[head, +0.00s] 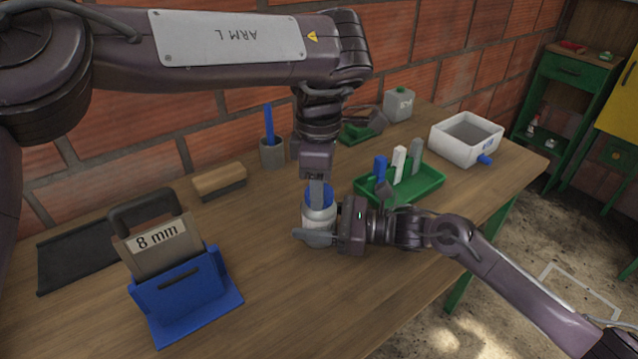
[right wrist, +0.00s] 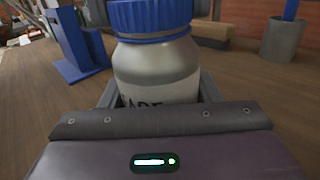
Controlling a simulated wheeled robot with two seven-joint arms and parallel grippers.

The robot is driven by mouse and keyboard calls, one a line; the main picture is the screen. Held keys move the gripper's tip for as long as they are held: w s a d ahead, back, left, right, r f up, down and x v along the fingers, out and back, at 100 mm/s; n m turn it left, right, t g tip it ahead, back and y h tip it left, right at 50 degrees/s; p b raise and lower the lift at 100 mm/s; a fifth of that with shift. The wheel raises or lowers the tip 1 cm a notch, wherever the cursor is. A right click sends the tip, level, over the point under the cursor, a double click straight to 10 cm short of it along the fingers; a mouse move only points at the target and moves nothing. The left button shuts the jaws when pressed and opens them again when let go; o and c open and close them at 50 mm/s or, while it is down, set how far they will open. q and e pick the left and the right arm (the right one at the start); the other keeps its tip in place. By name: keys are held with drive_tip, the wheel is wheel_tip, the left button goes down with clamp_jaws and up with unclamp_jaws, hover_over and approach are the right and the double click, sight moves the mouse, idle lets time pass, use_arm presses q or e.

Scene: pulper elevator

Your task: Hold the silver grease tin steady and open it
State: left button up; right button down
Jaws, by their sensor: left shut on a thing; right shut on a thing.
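The silver grease tin (head: 319,222) stands upright on the wooden table, below the middle of the head view. Its blue lid (head: 327,197) is on top, and no gap shows between lid and body. My left gripper (head: 317,198) comes down from above and is shut on the lid. My right gripper (head: 320,238) reaches in from the right and is shut around the tin's body. In the right wrist view, the silver body (right wrist: 155,70) sits between the jaws, with a partly hidden pale label and the ribbed blue lid (right wrist: 150,16) above.
A green tray (head: 425,186) with upright blue, white and grey pieces stands close on the right. A blue holder (head: 185,295) with an "8 mm" plate is at the left. A wooden block (head: 219,181), a grey cup (head: 272,153) and a white bin (head: 466,140) stand farther back.

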use_arm(q)
drive_tip(key=n, duration=0.5)
drive_tip(key=shift+n, duration=0.3)
drive_tip(key=n, duration=0.2)
drive_tip(key=shift+n, duration=0.4)
drive_tip(key=n, duration=1.3)
drive_tip(key=shift+r+n, duration=0.1)
drive_tip(key=shift+n, duration=0.3)
drive_tip(key=n, duration=1.3)
drive_tip(key=shift+w, duration=0.1)
drive_tip(key=n, duration=0.8)
drive_tip(key=shift+n, duration=0.4)
drive_tip(key=n, duration=0.5)
drive_tip(key=shift+r, duration=0.1)
drive_tip(key=shift+r, duration=0.15)
drive_tip(key=shift+r, duration=0.95)
